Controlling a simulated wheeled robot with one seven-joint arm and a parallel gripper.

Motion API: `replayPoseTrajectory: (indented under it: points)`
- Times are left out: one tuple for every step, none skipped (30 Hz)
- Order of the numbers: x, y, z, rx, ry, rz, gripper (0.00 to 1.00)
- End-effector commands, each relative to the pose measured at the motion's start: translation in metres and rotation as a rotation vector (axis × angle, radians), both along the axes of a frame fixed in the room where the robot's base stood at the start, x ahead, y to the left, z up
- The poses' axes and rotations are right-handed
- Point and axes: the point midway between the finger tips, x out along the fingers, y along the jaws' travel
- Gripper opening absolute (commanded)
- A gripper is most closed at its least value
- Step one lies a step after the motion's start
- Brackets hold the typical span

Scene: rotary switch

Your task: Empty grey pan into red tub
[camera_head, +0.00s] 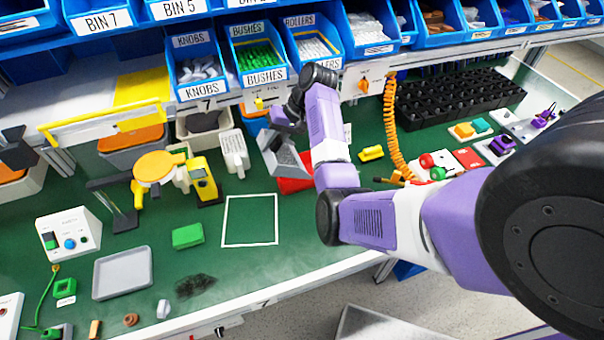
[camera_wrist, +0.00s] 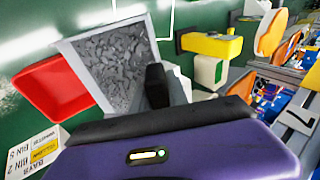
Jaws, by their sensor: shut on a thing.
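My gripper (camera_head: 279,127) is shut on the grey pan (camera_head: 290,163) at the back middle of the bench; a dark finger (camera_wrist: 155,86) shows at the pan's near edge in the wrist view. The pan's grey rim shows there (camera_wrist: 84,72), with many small grey chips (camera_wrist: 118,62) inside it. In the head view the pan looks tilted. The red tub (camera_wrist: 48,88) is beside the pan, partly covered by it; in the head view the tub (camera_head: 292,186) shows below the pan, partly behind my arm. The inside of the tub that I see looks empty.
Blue bins (camera_head: 262,55) line the back above the bench. A yellow device (camera_head: 203,180) and a white container (camera_head: 234,153) stand left of the pan. A coiled orange cable (camera_head: 391,128) hangs to the right. A white-outlined square (camera_head: 250,220) on the green top is bare.

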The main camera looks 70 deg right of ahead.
Motion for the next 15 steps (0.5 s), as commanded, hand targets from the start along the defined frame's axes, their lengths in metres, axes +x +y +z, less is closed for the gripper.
replayPoseTrajectory:
  points:
    - [0.0002, -0.0003, 0.0006, 0.000, -0.001, 0.000, 0.00]
    - [0.0000, -0.0005, 0.0007, 0.001, -0.003, 0.000, 0.00]
    - [-0.0003, -0.0008, 0.0010, 0.003, -0.005, -0.001, 0.00]
    - [-0.0007, -0.0012, 0.0014, 0.006, -0.008, -0.001, 0.00]
    - [-0.0011, -0.0017, 0.0019, 0.010, -0.012, -0.001, 0.00]
    - [-0.0017, -0.0024, 0.0026, 0.015, -0.017, -0.002, 0.00]
    - [-0.0023, -0.0030, 0.0031, 0.018, -0.022, -0.003, 0.00]
    - [-0.0029, -0.0036, 0.0037, 0.023, -0.027, -0.003, 0.00]
    - [-0.0036, -0.0044, 0.0047, 0.029, -0.034, -0.002, 0.00]
    - [-0.0040, -0.0049, 0.0055, 0.034, -0.040, -0.002, 0.00]
    - [-0.0044, -0.0054, 0.0063, 0.039, -0.046, -0.001, 0.00]
    - [-0.0052, -0.0061, 0.0072, 0.045, -0.053, -0.001, 0.00]
    - [-0.0058, -0.0066, 0.0077, 0.048, -0.057, -0.001, 0.00]
    - [-0.0063, -0.0069, 0.0082, 0.052, -0.061, -0.001, 0.00]
    - [-0.0066, -0.0072, 0.0086, 0.055, -0.065, -0.001, 0.00]
